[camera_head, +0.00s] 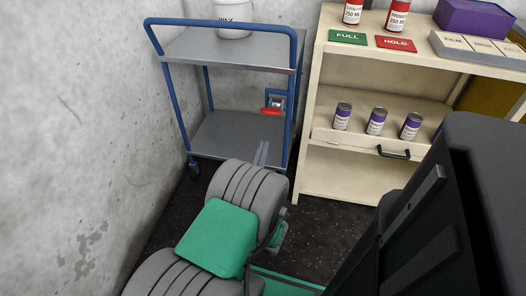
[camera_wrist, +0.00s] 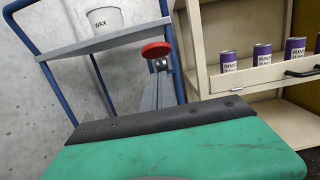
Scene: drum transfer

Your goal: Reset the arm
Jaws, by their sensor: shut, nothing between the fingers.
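My arm rises from the bottom of the head view, grey with a green panel. My gripper (camera_head: 262,153) points toward the blue-framed trolley (camera_head: 228,48), in front of its lower shelf. Its fingers are shut with nothing between them; in the wrist view the slim grey gripper (camera_wrist: 158,92) shows beyond my green and black wrist part. A red handle (camera_head: 272,112) on the trolley's right post lies beyond the fingertips, and it also shows in the wrist view (camera_wrist: 157,50). No contact between them is visible.
A white WAX tub (camera_head: 234,33) stands on the trolley's top shelf. To the right, a cream shelf unit (camera_head: 345,172) holds several purple cans (camera_head: 376,121) on a drawer with a black handle (camera_head: 394,153). A concrete wall (camera_head: 75,130) bounds the left. Dark floor shows between.

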